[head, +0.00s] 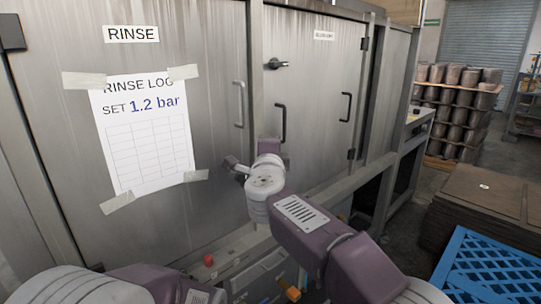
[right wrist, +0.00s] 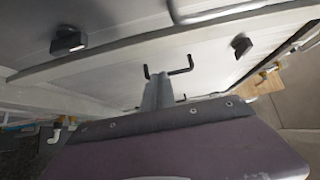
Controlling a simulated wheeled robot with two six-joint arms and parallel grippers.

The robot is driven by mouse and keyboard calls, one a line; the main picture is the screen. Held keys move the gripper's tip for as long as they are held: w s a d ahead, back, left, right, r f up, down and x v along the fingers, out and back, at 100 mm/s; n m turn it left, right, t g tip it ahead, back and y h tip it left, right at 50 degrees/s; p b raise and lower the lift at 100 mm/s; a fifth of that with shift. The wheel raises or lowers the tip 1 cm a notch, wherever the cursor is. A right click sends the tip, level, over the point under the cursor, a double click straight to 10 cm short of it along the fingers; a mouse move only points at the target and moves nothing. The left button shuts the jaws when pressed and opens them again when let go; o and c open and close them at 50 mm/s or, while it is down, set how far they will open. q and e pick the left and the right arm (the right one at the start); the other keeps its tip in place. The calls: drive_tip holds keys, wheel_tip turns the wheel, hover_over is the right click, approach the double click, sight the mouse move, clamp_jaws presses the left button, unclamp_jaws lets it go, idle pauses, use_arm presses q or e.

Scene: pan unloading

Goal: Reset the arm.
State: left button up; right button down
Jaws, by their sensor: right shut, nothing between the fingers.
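My right arm comes in from the lower right in the head view. Its purple and white links reach up in front of the machine doors.
Grey metal doors with a light handle (head: 239,104) and black handles (head: 280,123) stand close in front. A taped rinse log sheet (head: 146,140) hangs on the left door. Stacked metal pots (head: 455,105), a brown stack (head: 480,205) and a blue crate (head: 490,268) stand to the right.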

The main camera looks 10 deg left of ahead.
drive_tip(key=w+d+m+h, duration=0.15)
drive_tip(key=d+h, duration=0.25)
drive_tip(key=d, duration=1)
drive_tip(key=d+f+n+g+h, duration=0.1)
drive_tip(key=d+f+n, duration=0.1)
drive_tip(key=d+f, duration=0.3)
drive_tip(key=d+f+n, duration=0.2)
drive_tip(key=d+f, duration=0.1)
drive_tip(key=d, duration=0.4)
drive_tip(key=s+d+f+n+g+y, duration=0.1)
drive_tip(key=s+d+f+n+g, duration=0.3)
drive_tip(key=f, duration=0.6)
drive_tip(key=s+f+n+g+y, duration=0.1)
drive_tip(key=s+f+n+g, duration=0.2)
drive_tip(key=s+f, duration=0.45)
drive_tip(key=s+d+f+n+g, duration=0.1)
drive_tip(key=s+f+n+g, duration=0.6)
drive_tip(key=s+f, duration=1.1)
drive_tip(key=s+r+g+p, duration=0.1)
drive_tip(key=s+r+p, duration=0.2)
drive_tip(key=r+p, duration=2.1)
wheel_tip(320, 180, up, 2)
drive_tip(key=shift+g, duration=0.3)
